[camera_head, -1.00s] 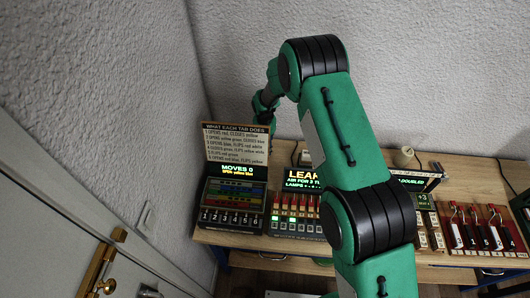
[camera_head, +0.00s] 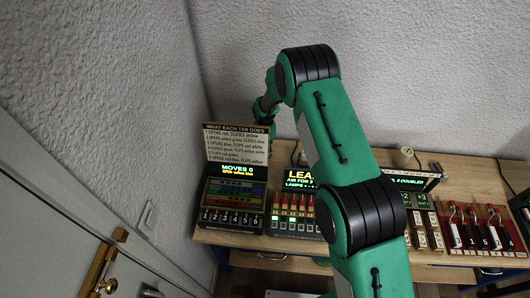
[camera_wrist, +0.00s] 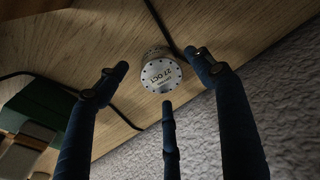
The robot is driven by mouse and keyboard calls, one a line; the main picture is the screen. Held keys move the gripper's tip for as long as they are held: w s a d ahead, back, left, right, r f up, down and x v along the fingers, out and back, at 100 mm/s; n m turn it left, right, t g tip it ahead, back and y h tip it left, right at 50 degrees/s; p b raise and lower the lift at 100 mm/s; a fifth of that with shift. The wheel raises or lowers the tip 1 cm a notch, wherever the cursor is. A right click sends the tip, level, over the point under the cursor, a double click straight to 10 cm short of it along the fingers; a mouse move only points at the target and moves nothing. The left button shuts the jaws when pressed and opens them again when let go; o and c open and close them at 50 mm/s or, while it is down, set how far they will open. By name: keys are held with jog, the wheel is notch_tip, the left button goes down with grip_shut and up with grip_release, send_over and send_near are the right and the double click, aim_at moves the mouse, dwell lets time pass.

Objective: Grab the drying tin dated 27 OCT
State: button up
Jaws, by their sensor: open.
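The drying tin (camera_wrist: 162,75) is a small round metal tin with a dotted rim. Its lid reads 27 OCT, upside down in the wrist view. It sits on the wooden bench top (camera_wrist: 240,30) near the wall. My gripper (camera_wrist: 158,88) is open, with three dark fingers spread around the tin's outline in the picture. The fingers are not closed on it; I cannot tell whether any fingertip touches it. In the head view the tin and my fingers are hidden behind the sign board and my green arm.
The board "WHAT EACH TAB DOES" (camera_head: 237,143) stands at the bench's left end above a numbered tab panel (camera_head: 232,205). A green box (camera_wrist: 30,120) and dark cables lie beside the tin. A textured wall (camera_wrist: 285,100) is close. A cream round object (camera_head: 403,157) stands farther right.

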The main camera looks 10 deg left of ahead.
jog(key=shift+w+f+p, duration=0.15)
jog(key=shift+f, duration=0.7)
jog(key=shift+w+f+p, duration=0.1)
jog(key=shift+f+p, duration=0.05)
jog(key=shift+f, duration=0.7)
jog(key=c, duration=1.3)
jog(key=shift+r, duration=0.15)
jog(key=shift+r+b, duration=0.7)
jog(key=shift+r, duration=4.2)
